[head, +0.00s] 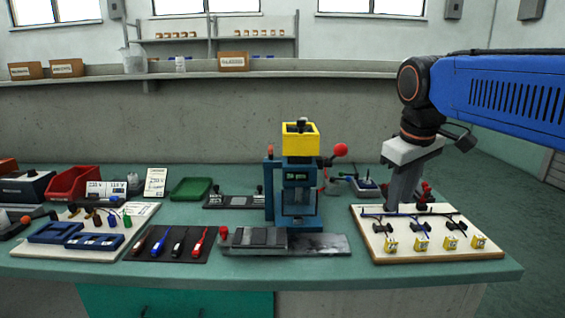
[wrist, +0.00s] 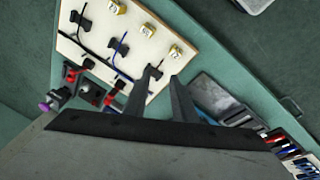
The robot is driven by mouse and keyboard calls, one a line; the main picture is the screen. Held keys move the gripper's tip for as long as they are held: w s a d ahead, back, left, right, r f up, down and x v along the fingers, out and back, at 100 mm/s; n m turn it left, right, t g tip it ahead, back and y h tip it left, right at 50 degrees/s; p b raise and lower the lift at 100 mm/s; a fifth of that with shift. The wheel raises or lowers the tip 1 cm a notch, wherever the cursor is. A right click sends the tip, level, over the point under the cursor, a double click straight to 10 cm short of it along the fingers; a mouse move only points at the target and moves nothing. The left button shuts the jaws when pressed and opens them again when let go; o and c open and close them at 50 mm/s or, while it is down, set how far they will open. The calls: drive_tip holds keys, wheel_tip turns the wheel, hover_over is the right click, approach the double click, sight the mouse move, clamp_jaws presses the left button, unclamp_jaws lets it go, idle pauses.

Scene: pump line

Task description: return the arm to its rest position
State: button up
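My blue arm (head: 500,95) reaches in from the right, and my gripper (head: 403,203) points down over the back left part of a pale board (head: 440,252) at the table's right end. In the wrist view my gripper (wrist: 162,80) shows two dark fingers spread apart, with no held object visible between them. The board (wrist: 95,35) lies beyond the fingertips in that view, with dark clips, cables and yellow-white blocks on it. I cannot tell how high the fingertips are above the board.
A blue press with a yellow top (head: 299,142) and a red ball lever stands left of my gripper. A red-and-black fixture (wrist: 95,90) lies close to the fingers. Screwdrivers on a dark mat (head: 168,243), a red bin (head: 72,183) and a green tray (head: 190,189) are further left.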

drive_tip(key=s+d+f+m+t, duration=0.1)
drive_tip(key=s+d+f+m, duration=0.2)
drive_tip(key=s+f, duration=1.4)
wheel_tip(320, 180, down, 3)
drive_tip(key=shift+s+r+m+t+y, duration=0.1)
drive_tip(key=shift+s+m+t+y, duration=0.25)
drive_tip(key=shift+m, duration=0.85)
drive_tip(key=shift+w, duration=0.1)
